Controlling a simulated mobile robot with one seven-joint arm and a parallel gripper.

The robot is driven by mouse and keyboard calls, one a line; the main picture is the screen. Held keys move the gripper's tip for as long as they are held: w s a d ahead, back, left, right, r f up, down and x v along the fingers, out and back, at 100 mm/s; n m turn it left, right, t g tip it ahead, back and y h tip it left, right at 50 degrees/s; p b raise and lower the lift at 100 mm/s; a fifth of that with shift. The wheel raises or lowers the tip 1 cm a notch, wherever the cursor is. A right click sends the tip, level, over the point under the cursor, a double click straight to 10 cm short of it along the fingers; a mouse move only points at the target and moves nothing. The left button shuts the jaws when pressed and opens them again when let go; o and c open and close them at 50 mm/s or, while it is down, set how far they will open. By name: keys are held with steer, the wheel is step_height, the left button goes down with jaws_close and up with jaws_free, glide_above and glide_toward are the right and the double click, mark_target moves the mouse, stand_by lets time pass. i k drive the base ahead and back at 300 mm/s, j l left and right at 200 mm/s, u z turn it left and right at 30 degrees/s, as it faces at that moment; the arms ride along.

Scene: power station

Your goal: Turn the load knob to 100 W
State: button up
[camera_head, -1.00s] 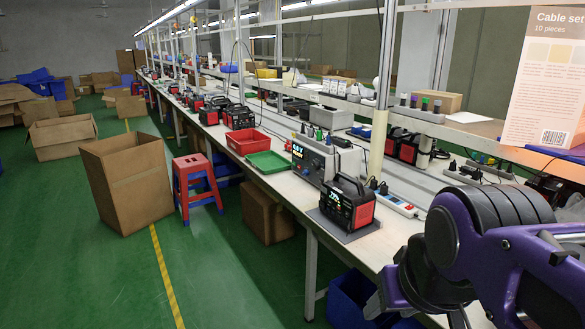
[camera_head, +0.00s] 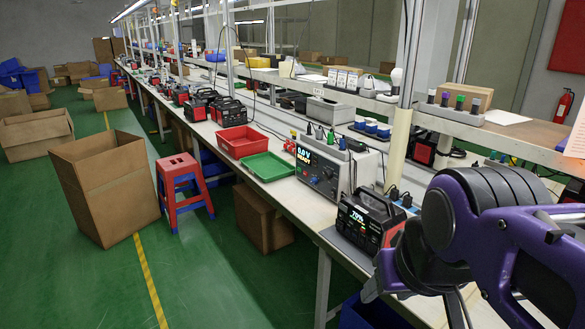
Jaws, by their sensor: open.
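A grey test unit (camera_head: 335,170) with a small lit display and several knobs on its front stands on the long bench. The display seems to read 0.0 V. Its knobs (camera_head: 327,174) are too small for me to read their labels or settings. A black and red power station (camera_head: 368,222) with a lit display stands on the bench in front of it, to its right. My gripper (camera_head: 372,288), at the end of my purple arm, is low at the right, partly hidden by the arm. It is open, empty and apart from the test unit.
A red tray (camera_head: 244,141) and a green tray (camera_head: 267,166) lie left of the test unit. A red and blue stool (camera_head: 182,180) and an open cardboard box (camera_head: 106,190) stand on the green floor. A post (camera_head: 400,140) rises behind the power station. The floor at lower left is clear.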

mark_target(327, 174)
steer(key=i+j, duration=0.3)
steer(key=i, duration=0.15)
steer(key=i+j+z, duration=0.1)
steer(key=i+j, duration=0.15)
steer(key=i, duration=0.2)
